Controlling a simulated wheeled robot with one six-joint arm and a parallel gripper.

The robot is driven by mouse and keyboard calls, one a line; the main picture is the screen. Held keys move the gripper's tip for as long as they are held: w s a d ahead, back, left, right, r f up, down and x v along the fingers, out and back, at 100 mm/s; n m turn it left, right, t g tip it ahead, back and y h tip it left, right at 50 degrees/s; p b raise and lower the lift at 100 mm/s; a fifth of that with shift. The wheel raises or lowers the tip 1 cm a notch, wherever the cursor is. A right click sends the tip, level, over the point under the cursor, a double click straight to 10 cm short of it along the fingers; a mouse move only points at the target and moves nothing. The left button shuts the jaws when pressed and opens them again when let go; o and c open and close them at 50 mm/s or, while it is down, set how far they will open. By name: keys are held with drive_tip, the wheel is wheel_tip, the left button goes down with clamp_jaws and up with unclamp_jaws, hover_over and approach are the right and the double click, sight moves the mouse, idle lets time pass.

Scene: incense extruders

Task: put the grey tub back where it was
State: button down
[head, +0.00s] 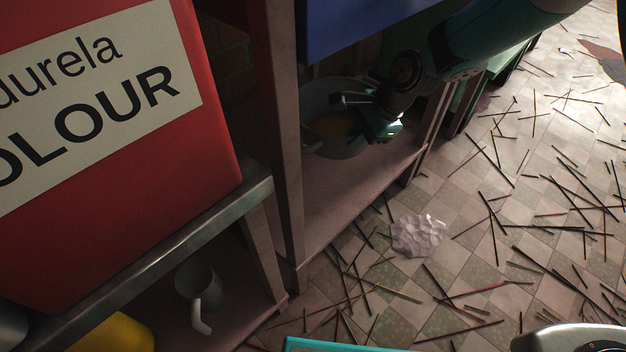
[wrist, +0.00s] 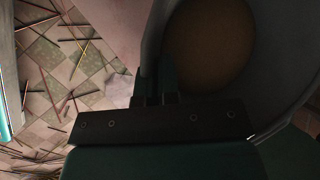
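The grey tub (head: 349,147) is a round, open vessel with brownish stuff inside. In the head view it is at the back of the shelf bay, over the pinkish lower board (head: 345,190); I cannot tell whether its base touches the board. My gripper (head: 352,99) reaches in from the right and is at the tub's rim. In the wrist view the tub (wrist: 285,85) fills the upper right, and its wall runs down between the fingers of my gripper (wrist: 156,88), which look closed on it. Shadow hides the tub's far side.
A post (head: 281,130) and a blue panel (head: 345,25) frame the bay. Thin sticks and a crumpled pale lump (head: 418,236) litter the tiled floor.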

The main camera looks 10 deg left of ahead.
drive_tip(key=f+b, duration=0.2)
drive_tip(key=f, duration=0.1)
drive_tip(key=f+b, duration=0.2)
drive_tip(key=f, duration=0.2)
drive_tip(key=a+f+b, duration=0.1)
drive_tip(key=f+b, duration=0.2)
drive_tip(key=shift+f, duration=0.3)
drive_tip(key=shift+w+r, duration=0.1)
drive_tip(key=c, duration=1.4)
unclamp_jaws()
drive_tip(key=shift+o, duration=0.2)
drive_tip(key=p+v, duration=0.8)
drive_tip(key=v, duration=0.4)
